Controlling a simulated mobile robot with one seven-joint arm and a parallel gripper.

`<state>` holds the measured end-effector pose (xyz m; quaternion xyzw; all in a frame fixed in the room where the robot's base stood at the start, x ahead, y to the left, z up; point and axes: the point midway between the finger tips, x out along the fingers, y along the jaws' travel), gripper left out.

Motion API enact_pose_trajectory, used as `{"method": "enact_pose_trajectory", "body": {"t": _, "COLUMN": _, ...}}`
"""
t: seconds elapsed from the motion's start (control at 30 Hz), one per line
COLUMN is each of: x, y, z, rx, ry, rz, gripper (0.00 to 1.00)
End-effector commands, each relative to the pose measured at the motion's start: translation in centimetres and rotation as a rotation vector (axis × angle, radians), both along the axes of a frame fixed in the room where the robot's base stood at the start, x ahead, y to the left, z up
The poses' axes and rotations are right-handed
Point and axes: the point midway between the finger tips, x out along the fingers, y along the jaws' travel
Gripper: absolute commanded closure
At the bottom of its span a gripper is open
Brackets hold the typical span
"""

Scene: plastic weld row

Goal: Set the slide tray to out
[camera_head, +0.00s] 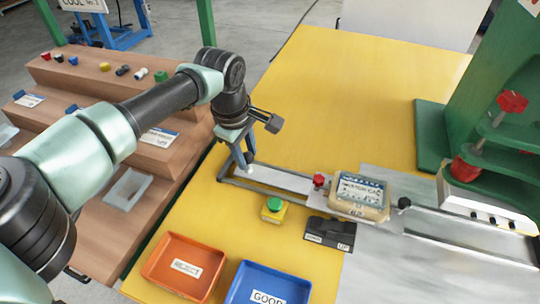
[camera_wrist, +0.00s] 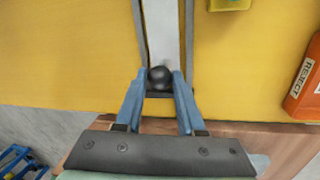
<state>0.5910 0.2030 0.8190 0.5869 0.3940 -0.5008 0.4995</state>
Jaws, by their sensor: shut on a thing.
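The slide tray is a pale grey strip (camera_head: 285,179) lying in a long metal rail on the yellow table, and it also shows in the wrist view (camera_wrist: 162,30). A black ball knob (camera_wrist: 160,77) stands at the rail's near end. My gripper (camera_wrist: 160,88) is shut on this knob, with one blue finger on each side. In the head view my gripper (camera_head: 243,160) reaches down at the rail's left end, and the fingers partly cover the knob.
A red knob (camera_head: 319,180) and a green button on a yellow box (camera_head: 274,205) are close to the rail. An orange tray (camera_head: 150,270) and a blue tray (camera_head: 240,290) stand in front. A green press frame (camera_head: 495,100) rises at right. The table behind the rail is clear.

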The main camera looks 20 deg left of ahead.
Motion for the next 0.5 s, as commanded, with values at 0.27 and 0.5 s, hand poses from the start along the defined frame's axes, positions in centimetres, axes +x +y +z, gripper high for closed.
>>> {"method": "enact_pose_trajectory", "body": {"t": 0.27, "x": 0.0, "y": 1.9, "z": 0.0, "rx": 0.003, "ry": 0.001, "rz": 0.002, "gripper": 1.0}}
{"method": "enact_pose_trajectory", "body": {"t": 0.5, "x": 0.0, "y": 2.2, "z": 0.0, "rx": 0.005, "ry": 0.0, "rz": 0.004, "gripper": 1.0}}
